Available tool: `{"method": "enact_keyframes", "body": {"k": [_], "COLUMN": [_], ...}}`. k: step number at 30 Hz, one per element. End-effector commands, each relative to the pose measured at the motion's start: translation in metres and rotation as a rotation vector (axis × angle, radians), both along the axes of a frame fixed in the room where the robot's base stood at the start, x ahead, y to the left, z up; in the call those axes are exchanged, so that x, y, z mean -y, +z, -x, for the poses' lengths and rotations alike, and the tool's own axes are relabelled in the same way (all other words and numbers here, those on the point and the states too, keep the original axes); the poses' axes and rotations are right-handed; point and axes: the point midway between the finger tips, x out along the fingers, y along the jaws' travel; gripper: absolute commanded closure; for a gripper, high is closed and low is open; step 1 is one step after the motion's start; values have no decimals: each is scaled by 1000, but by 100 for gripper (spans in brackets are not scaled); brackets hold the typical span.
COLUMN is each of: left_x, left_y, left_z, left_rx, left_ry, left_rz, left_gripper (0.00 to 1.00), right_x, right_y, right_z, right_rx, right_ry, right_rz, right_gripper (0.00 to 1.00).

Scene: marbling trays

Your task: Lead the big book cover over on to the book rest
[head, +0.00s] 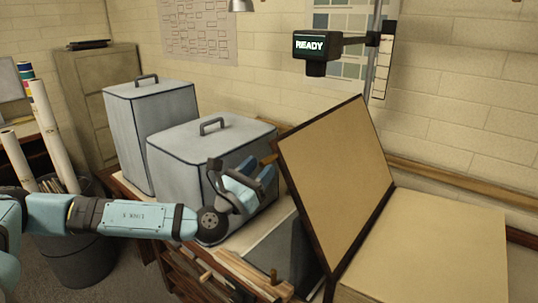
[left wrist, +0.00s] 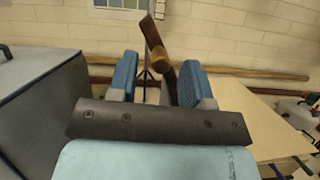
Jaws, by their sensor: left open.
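The big book cover (head: 335,180) stands raised on its hinge side, leaning to the left, with its tan inner face and dark brown border towards the head camera. The book's thick tan block (head: 430,245) lies to its right. A grey sloped block (head: 272,250), seemingly the book rest, is left of the cover, partly hidden by it. My left gripper (head: 257,178) is open just left of the cover, above the rest. In the left wrist view a dark strip with a brown tab (left wrist: 160,60), seemingly the cover's edge, shows between the open fingers (left wrist: 157,80). Contact is unclear. My right gripper is out of view.
A large grey lidded box (head: 180,160) stands close behind my left gripper, with a taller one (head: 150,120) behind it. A display reading READY (head: 315,45) hangs on an arm above the cover. A bin with paper rolls (head: 80,250) is at the left.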

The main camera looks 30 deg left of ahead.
Motion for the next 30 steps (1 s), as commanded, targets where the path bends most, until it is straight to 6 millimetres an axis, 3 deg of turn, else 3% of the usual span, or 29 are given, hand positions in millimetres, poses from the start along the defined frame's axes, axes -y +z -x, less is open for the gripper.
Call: {"method": "enact_keyframes", "body": {"k": [12,26,30], "left_x": [3,4,4], "left_y": [15,16,16], "left_z": [-32,-38,-38], "left_rx": [2,0,0], "left_ry": [1,0,0], "left_rz": [0,0,0], "left_gripper": [55,55,82], "right_x": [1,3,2], "right_y": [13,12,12], "right_z": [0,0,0], "right_rx": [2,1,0], "right_ry": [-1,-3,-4], "right_rz": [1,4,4], "right_gripper": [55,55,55]}}
